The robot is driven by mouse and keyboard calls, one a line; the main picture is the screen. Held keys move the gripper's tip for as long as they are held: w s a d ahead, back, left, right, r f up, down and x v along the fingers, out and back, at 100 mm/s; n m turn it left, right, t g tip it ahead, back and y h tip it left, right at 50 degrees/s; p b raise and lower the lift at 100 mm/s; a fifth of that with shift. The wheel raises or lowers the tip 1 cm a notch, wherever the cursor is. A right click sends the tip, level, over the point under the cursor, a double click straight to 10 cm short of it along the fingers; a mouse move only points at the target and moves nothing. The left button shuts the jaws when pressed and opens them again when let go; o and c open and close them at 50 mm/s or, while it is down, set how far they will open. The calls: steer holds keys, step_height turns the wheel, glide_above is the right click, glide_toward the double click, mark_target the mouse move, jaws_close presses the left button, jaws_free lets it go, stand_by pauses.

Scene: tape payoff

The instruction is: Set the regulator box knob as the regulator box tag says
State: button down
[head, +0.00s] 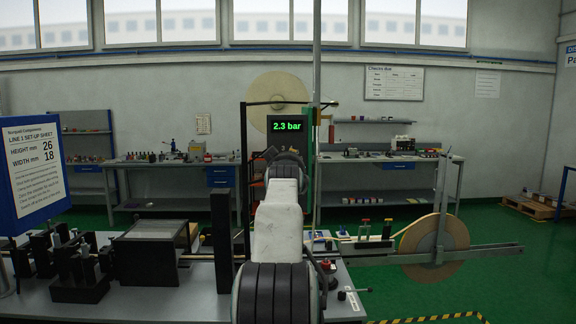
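A dark display panel (287,124) stands beyond the table near the middle of the head view and reads 2.3 bar in green. My own arm rises from the bottom middle and covers what lies below and behind the display. I cannot make out the regulator box, its knob or its tag. The fingers of my gripper do not show; the far end of my arm hides whatever is in front of it.
A blue-framed set-up sheet (36,170) at left reads height 26 mm and width 18 mm. Black fixtures (80,268) and a dark box (150,255) stand on the grey table (205,303). A large tape reel (435,248) is at right. Workbenches line the back wall.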

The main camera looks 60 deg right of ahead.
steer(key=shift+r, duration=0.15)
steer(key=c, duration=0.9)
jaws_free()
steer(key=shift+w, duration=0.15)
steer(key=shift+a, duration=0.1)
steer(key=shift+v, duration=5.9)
